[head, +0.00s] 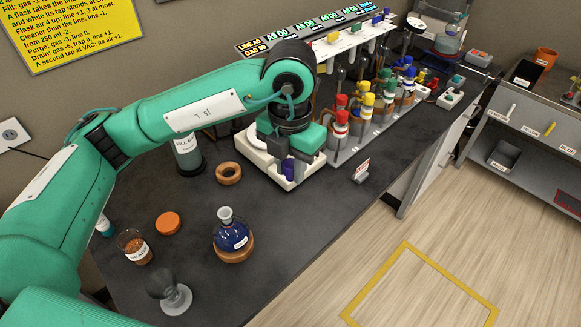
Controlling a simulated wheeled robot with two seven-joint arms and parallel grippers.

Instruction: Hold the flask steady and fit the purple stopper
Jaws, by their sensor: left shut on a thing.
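A round-bottomed flask (231,238) with dark blue liquid and a white label sits upright in a brown ring on the dark bench. Its neck looks open at the top. My left gripper (289,160) points down over a white base unit at the back of the bench, well behind and right of the flask. It is shut on a small purple thing (289,172), which looks like the purple stopper; the fingers partly hide it. I cannot tell whether it touches the white base. My right gripper is out of view.
An empty brown ring (229,173), a labelled bottle (188,155), an orange disc (168,223), a beaker of brown material (134,247) and a dark bulb on a clear foot (172,291) stand around the flask. A row of coloured taps (364,107) lines the right.

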